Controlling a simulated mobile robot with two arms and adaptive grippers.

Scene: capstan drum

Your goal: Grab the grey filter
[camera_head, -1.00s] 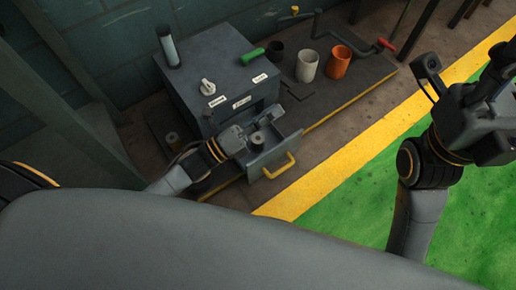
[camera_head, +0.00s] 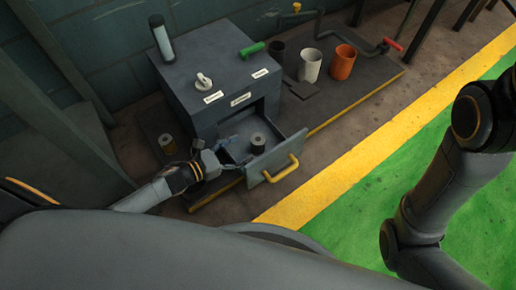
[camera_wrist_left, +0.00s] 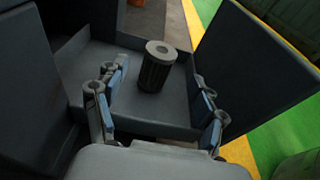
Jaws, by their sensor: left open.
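The grey filter (camera_head: 258,142) is a short ribbed cylinder with a hole in its top. It stands upright inside the pulled-out drawer (camera_head: 268,170) of the grey cabinet, and it shows in the left wrist view (camera_wrist_left: 154,72). My left gripper (camera_head: 228,153) is open and empty at the drawer's left side. In the left wrist view its blue-padded fingers (camera_wrist_left: 157,100) are spread on either side, pointing toward the filter, with a gap before it. My right gripper is out of view; only its arm shows at the right.
The dark cabinet (camera_head: 187,87) carries a white knob (camera_head: 204,80) and a green handle (camera_head: 252,50). A similar cylinder (camera_head: 167,144) stands left of it. White (camera_head: 310,65), orange (camera_head: 341,62) and black cups stand right, near a crank. The drawer's yellow handle (camera_head: 283,170) faces the green floor.

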